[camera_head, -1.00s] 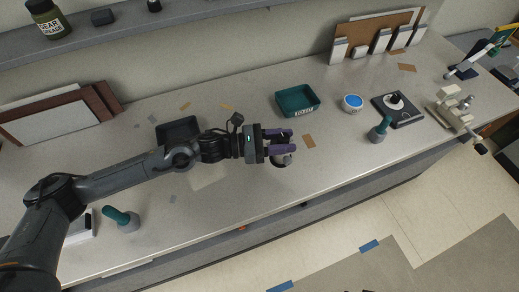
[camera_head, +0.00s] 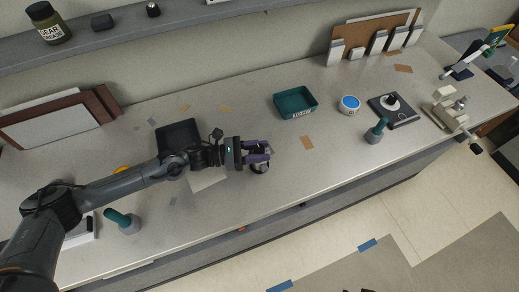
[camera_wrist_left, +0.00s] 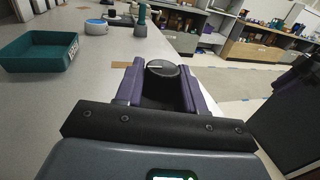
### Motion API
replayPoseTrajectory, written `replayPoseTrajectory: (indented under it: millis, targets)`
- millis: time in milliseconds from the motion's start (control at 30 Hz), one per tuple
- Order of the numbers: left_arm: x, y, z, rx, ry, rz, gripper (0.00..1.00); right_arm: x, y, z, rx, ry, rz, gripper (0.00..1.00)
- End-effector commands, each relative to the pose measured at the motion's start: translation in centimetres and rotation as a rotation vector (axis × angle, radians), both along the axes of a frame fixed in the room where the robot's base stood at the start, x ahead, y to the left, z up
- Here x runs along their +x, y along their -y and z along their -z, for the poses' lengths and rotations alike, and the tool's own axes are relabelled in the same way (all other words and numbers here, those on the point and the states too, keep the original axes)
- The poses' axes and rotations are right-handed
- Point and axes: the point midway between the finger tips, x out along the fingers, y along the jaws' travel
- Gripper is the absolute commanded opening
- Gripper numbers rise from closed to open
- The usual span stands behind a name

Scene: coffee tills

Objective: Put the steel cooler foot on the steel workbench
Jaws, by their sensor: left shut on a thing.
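My left gripper (camera_head: 266,153), with purple fingers, is over the middle of the steel workbench (camera_head: 225,118). It is shut on the steel cooler foot (camera_head: 260,168), a small round dark and silver piece partly hidden by the fingers. In the left wrist view the foot's dark round top (camera_wrist_left: 161,68) sits between the two fingers (camera_wrist_left: 160,85). I cannot tell whether the foot touches the benchtop. My right gripper is not in view.
A teal bin (camera_head: 296,103) and a blue-topped tub (camera_head: 349,105) stand to the right. A black tray (camera_head: 179,135) lies behind my left arm. Teal-handled tools (camera_head: 376,130) and (camera_head: 122,221) stand near the front edge. The benchtop right of the gripper is fairly clear.

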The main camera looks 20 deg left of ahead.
Motion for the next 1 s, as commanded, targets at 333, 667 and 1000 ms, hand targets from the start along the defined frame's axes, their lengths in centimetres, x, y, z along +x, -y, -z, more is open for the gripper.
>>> replayPoseTrajectory:
  millis: [333, 667, 1000]
  targets:
    - [0.02, 0.02, 0.24, -0.002, 0.003, 0.000, 0.00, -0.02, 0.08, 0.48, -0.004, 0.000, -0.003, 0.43]
    - [-0.01, 0.00, 0.26, 0.000, 0.000, 0.000, 0.64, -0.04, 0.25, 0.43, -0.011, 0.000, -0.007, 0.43]
    - [-0.22, -0.45, 0.10, 0.002, -0.001, -0.001, 0.64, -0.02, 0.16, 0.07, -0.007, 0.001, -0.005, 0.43]
